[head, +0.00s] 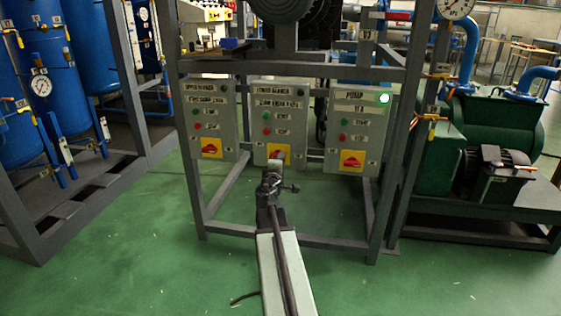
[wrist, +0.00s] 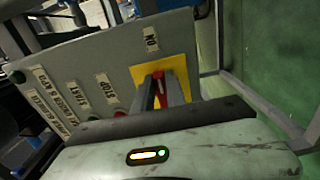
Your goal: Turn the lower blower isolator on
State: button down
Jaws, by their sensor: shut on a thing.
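The middle grey control panel (head: 291,100) carries a yellow-and-red rotary isolator (head: 285,151) at its bottom. My gripper (head: 274,166) is in front of this isolator and hides part of it. In the wrist view the yellow plate (wrist: 183,66) bears a red knob (wrist: 159,86), and my gripper (wrist: 160,88) has its two fingers on either side of the knob, shut on it. An ON label (wrist: 151,40) is on the panel beside the plate. The panel's name label is too blurred to read surely.
Similar panels stand at left (head: 207,110) and right (head: 357,115), each with its own isolator; the right one has a lit green lamp (head: 384,99). A grey frame (head: 391,200) surrounds the panels. The green floor (head: 130,250) in front is mostly clear.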

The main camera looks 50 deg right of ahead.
jog(key=shift+s+d, duration=0.2)
jog(key=c, duration=1.4)
grip_release()
jog(key=shift+o, duration=0.2)
jog(key=shift+w+a, duration=0.1)
